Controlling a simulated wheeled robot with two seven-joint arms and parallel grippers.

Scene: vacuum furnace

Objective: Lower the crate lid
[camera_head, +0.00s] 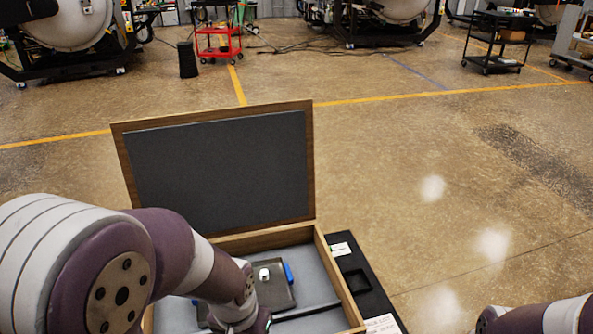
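The wooden crate (341,277) stands open at the bottom middle, with a grey padded interior. Its lid (220,165) is raised almost upright at the back, wood-framed with a dark grey inner panel. Inside the crate lies a dark flat piece (276,290) with a small white part and blue pieces at its edges. My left arm reaches in from the left over the crate's front left. Its lower end is at the bottom edge, and the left gripper's fingers are out of the picture. My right arm shows only partly at the bottom right corner, and its gripper is not visible.
A black tray or surface (352,270) with white labels lies right of the crate. Open concrete floor with yellow lines surrounds it. A red cart (218,42), a black cart (497,42) and large furnace machines stand far back.

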